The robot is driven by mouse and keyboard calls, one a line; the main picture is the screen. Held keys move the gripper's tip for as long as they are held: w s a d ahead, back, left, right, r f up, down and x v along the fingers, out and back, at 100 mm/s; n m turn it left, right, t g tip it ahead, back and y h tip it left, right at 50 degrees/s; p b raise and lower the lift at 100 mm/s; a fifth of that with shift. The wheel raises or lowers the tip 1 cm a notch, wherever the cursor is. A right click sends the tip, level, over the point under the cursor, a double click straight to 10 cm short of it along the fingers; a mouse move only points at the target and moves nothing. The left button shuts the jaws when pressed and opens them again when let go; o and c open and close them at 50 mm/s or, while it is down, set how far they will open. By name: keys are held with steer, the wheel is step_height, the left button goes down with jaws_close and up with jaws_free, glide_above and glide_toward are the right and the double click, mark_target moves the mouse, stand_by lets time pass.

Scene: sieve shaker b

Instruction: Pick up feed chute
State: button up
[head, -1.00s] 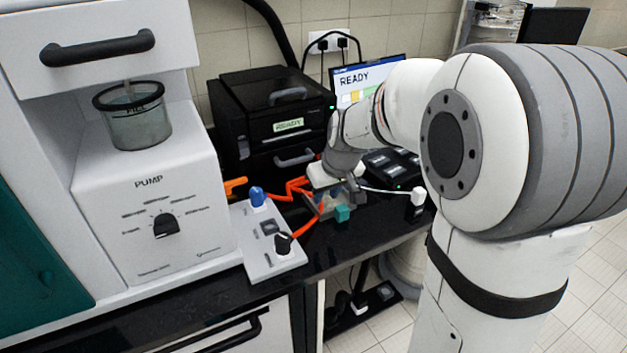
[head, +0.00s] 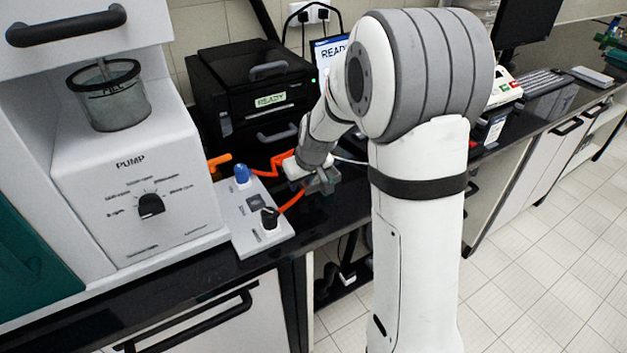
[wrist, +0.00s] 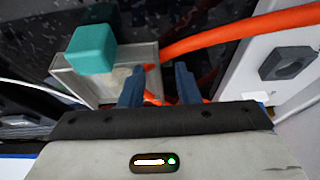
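What I take to be the feed chute is a grey, see-through trough (wrist: 88,82) with a teal block (wrist: 92,48) on its far left end, in the wrist view. It lies on the black bench. My gripper (wrist: 160,75) is over its right end, with two dark blue fingers apart. The left finger overlaps the trough in the picture; I cannot tell whether it touches. Nothing is clearly held between the fingers. In the head view my gripper (head: 322,182) is low over the bench, and it and my arm hide most of the chute.
An orange hose (wrist: 240,30) runs close to the right finger. A white panel with blue and black knobs (head: 255,215) lies left of my gripper. The pump (head: 150,185) stands further left, and a black machine marked READY (head: 250,85) is behind. The bench's front edge is close.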

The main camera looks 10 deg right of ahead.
steer(key=shift+c, duration=0.4)
jaws_close()
steer(key=shift+r, duration=0.1)
